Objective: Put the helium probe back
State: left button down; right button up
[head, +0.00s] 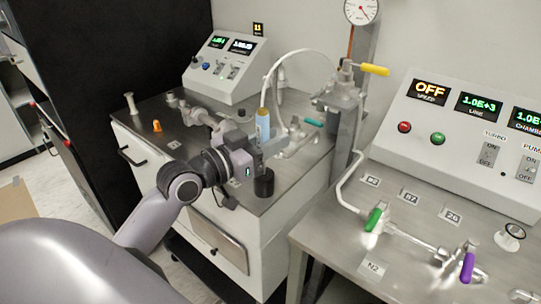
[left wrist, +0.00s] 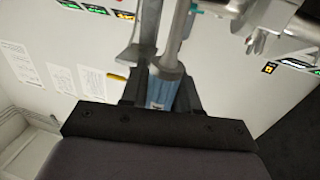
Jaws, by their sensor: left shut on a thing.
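The helium probe (head: 262,124) has a light blue body and a pale top, with a white hose arching up from it. My left gripper (head: 268,146) is shut on the probe and holds it roughly upright over the front part of the steel cart top (head: 225,103). In the left wrist view the blue probe (left wrist: 162,92) sits between the black fingers (left wrist: 160,88), which hide part of it. A short black cylinder (head: 264,184) stands on the cart's front corner, below the gripper. The probe's lower end is hidden by the gripper. My right gripper is not in view.
A console (head: 224,66) with green displays stands at the back of the cart. Metal valves and pipes (head: 210,118) lie on the cart. A post with a yellow handle (head: 374,69) rises beside it. Another bench (head: 420,218) with colored valve handles stands at right.

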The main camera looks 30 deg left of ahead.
aim_at(270, 170)
pick_arm(q)
jog(key=shift+f, duration=1.65)
jog(key=shift+f+b, duration=0.45)
jog(key=shift+b, duration=0.05)
jog(key=c, duration=0.8)
grip_release()
jog(key=shift+r+p, duration=0.4)
jog(key=shift+r, duration=0.2)
jog(key=shift+b+v, duration=1.4)
jog(key=shift+v, duration=4.55)
